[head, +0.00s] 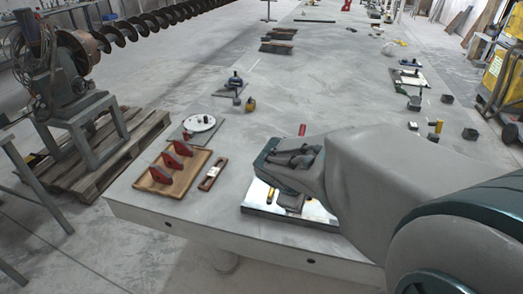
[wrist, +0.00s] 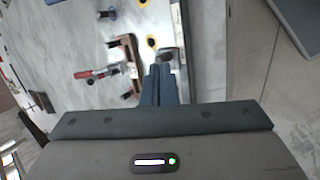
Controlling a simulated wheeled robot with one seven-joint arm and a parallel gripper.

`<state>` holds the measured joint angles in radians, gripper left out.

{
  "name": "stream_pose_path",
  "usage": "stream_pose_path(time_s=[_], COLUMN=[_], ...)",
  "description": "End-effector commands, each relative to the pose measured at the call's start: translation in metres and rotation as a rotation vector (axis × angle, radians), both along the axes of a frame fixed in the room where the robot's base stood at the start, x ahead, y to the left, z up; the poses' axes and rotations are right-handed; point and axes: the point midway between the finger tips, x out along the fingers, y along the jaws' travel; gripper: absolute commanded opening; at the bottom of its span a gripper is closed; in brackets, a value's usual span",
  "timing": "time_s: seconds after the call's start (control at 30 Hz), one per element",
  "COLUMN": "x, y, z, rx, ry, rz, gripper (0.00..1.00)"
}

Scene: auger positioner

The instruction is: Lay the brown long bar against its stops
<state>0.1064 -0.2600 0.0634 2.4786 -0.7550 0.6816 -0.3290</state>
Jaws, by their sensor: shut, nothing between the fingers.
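My gripper (head: 291,203) is over a shiny metal plate (head: 258,198) near the table's front edge in the head view. In the wrist view its blue fingers (wrist: 157,78) are together with nothing between them. A brown bracket-shaped piece (wrist: 132,62) lies left of the fingers, beside a red-handled clamp (wrist: 92,73). My arm hides much of the plate in the head view.
A wooden tray (head: 157,185) with red pieces is at the table's front left. A brown piece with a white middle (head: 213,174) lies beside it. A round white disc (head: 199,123) is behind. The table's middle is mostly clear.

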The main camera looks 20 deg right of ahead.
Motion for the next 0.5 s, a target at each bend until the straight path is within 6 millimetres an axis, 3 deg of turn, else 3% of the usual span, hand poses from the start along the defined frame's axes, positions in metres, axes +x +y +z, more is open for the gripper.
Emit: stream_pose_path(time_s=[0.2, 0.5], x=[0.049, 0.102], y=[-0.026, -0.023], z=[-0.023, -0.066], rx=[-0.326, -0.647], ry=[0.183, 0.426], rz=[0.482, 1.129], gripper=[0.0, 0.0])
